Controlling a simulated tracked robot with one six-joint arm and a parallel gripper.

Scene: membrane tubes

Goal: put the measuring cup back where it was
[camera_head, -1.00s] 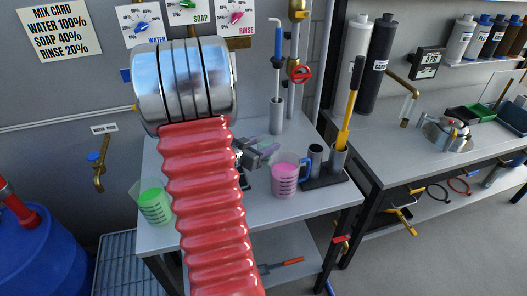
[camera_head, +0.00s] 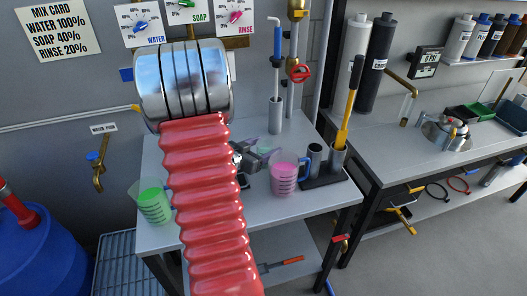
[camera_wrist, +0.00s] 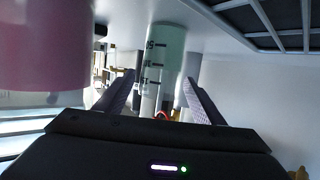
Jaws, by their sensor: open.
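My gripper (camera_head: 260,158) is low over the grey bench, partly hidden by my red ribbed arm. In the wrist view my gripper (camera_wrist: 159,77) is open and empty, with its two fingers apart. A pale green, clear measuring cup (camera_wrist: 164,50) with dark marks shows between and beyond the fingertips. It also shows faintly behind my gripper in the head view (camera_head: 272,143). A cup of pink liquid with a blue handle (camera_head: 284,180) stands just right of my gripper; its pink side (camera_wrist: 42,45) fills the wrist view's upper left. A cup of green liquid (camera_head: 153,203) stands at the bench's left.
A dark holder (camera_head: 322,182) with grey tubes and a yellow-handled tool stands right of the pink cup. A pipe with a red valve wheel (camera_head: 300,72) rises at the back. The bench front (camera_head: 300,207) is clear. A blue drum (camera_head: 40,245) stands at lower left.

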